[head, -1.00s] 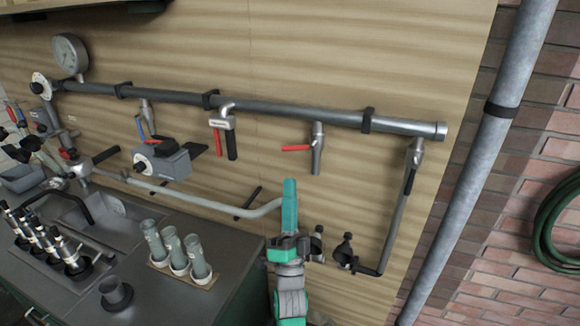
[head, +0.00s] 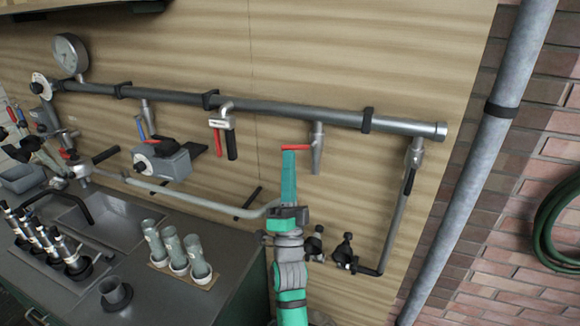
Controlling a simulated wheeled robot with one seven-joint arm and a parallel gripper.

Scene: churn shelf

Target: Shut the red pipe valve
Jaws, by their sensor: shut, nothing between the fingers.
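The red pipe valve (head: 318,155) hangs from the grey overhead pipe, right of its middle. Its red lever (head: 297,147) sticks out to the left, roughly level and across the downward valve body. My gripper (head: 289,156) is shut and empty, at the top end of my green and grey arm. Its tip is at the lever's left part, just below it in the picture. I cannot tell whether it touches the lever. The valve body shows clear to the right of the gripper.
A red-handled clamp (head: 222,130) hangs left of the valve. A black-handled valve (head: 414,158) with a downpipe is to the right. A bent grey pipe (head: 215,205) runs behind my arm. The bench (head: 215,292) holds grey cylinders (head: 174,248).

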